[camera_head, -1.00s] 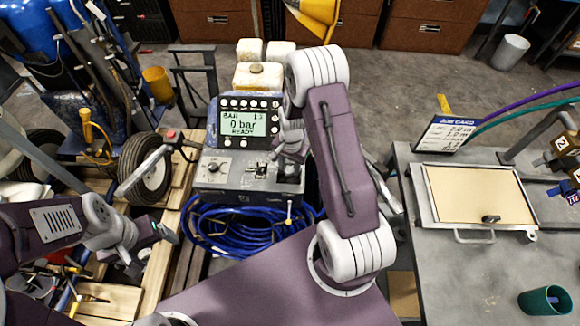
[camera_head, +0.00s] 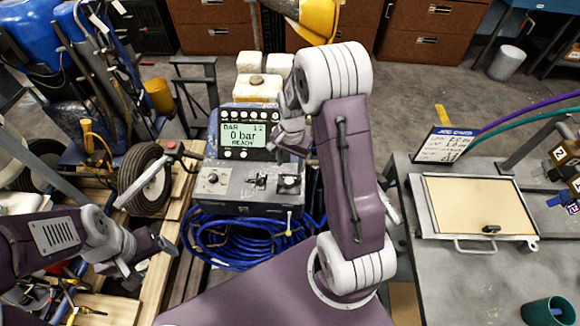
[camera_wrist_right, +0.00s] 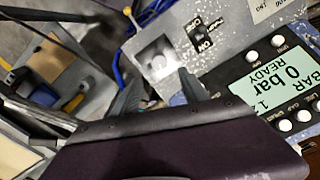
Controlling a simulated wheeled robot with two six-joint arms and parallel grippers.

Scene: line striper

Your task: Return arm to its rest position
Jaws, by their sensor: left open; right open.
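My right arm (camera_head: 350,180) rises in the middle of the head view and bends back at its elbow. Its gripper (camera_head: 278,146) is partly hidden beside the right edge of the control box's display (camera_head: 238,131). In the right wrist view the gripper's two fingers (camera_wrist_right: 163,88) are apart, with nothing held between them. They hang over the grey control panel (camera_wrist_right: 165,55), near a round knob plate. My left gripper (camera_head: 150,262) is open and empty at lower left, above the wooden pallet area.
The display reads 0 bar, READY. A blue hose coil (camera_head: 235,238) lies below the box. A wheel (camera_head: 145,180) stands to its left. At right, a grey table (camera_head: 470,275) carries a framed board (camera_head: 475,205) and a green cup (camera_head: 548,310).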

